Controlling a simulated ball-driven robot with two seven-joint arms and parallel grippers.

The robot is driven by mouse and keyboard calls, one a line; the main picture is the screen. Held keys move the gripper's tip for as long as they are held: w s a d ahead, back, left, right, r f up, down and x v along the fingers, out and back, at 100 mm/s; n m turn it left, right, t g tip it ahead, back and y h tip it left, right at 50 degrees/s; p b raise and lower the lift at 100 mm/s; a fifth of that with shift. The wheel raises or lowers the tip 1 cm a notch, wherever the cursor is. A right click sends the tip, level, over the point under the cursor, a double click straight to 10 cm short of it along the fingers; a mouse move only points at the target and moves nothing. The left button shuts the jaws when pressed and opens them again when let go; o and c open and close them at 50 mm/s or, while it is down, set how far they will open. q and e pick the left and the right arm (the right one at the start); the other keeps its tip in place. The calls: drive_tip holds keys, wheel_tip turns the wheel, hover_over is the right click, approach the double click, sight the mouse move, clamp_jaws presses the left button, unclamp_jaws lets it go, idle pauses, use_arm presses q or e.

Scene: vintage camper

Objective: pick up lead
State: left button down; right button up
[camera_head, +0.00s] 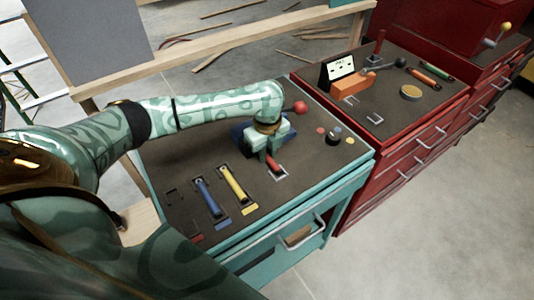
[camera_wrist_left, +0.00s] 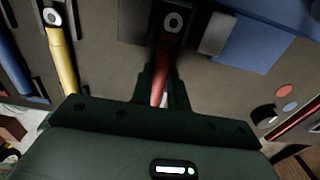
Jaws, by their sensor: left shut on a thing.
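A red lead (camera_head: 281,167) with a round ringed end is at the teal cabinet's dark top (camera_head: 300,187). It also shows in the left wrist view (camera_wrist_left: 162,58), running between the fingers. My left gripper (camera_head: 269,156) points down and is shut on the red lead. The same gripper fills the lower middle of the left wrist view (camera_wrist_left: 163,92). I cannot tell whether the lead is clear of its dark slot. A blue lead (camera_head: 207,197) and a yellow lead (camera_head: 238,184) lie in slots to the left. My right gripper is not in view.
A red ball knob (camera_head: 300,107) and a small dark round piece (camera_head: 333,136) are to the right. A red cabinet (camera_head: 440,115) with tools adjoins on the right.

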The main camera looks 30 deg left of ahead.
use_arm(q)
wheel_tip(320, 180, up, 3)
drive_tip(key=shift+r+p, duration=0.1)
drive_tip(key=shift+p, duration=0.6)
drive_tip(key=d+r+p, duration=0.1)
drive_tip(key=s+d+r+p, duration=0.1)
drive_tip(key=r, duration=0.1)
drive_tip(key=d+r+p, duration=0.1)
drive_tip(key=d+r, duration=0.1)
drive_tip(key=shift+s+r, duration=0.2)
drive_tip(key=shift+s, duration=0.05)
drive_tip(key=s+d+r+p, duration=0.3)
drive_tip(key=d+r, duration=0.1)
drive_tip(key=d, duration=0.5)
drive_tip(key=shift+s, duration=0.35)
drive_tip(key=shift+f, duration=0.1)
